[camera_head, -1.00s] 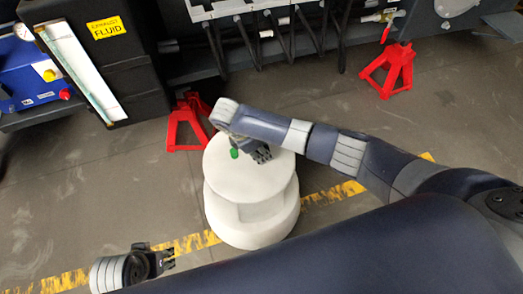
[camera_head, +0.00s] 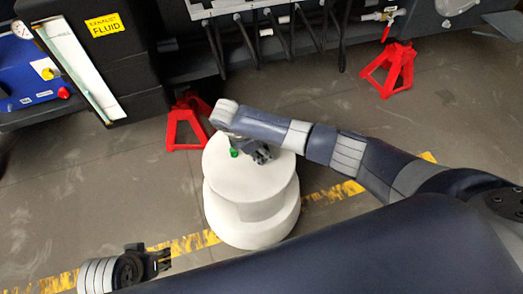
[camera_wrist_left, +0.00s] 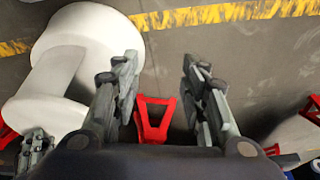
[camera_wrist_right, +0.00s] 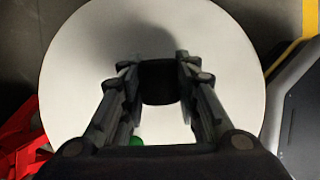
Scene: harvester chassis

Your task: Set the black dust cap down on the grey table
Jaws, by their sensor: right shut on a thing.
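The black dust cap (camera_wrist_right: 160,82) is between the fingertips of my right gripper (camera_wrist_right: 158,80), which is shut on it. In the head view my right gripper (camera_head: 258,152) is over the top of the round table (camera_head: 228,178), which looks pale grey to white. The tabletop fills the right wrist view behind the cap (camera_wrist_right: 85,65). I cannot tell whether the cap touches it. In the head view the cap cannot be told from the dark fingers. My left gripper (camera_head: 160,262) is low at the left, away from the table, open and empty (camera_wrist_left: 160,85).
A small green thing (camera_head: 234,153) shows at the tabletop by my right gripper. Red stands (camera_head: 187,122) (camera_head: 390,70) are on the floor beyond the table. A black fluid tank (camera_head: 125,55) and hoses are at the back. The floor left of the table is clear.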

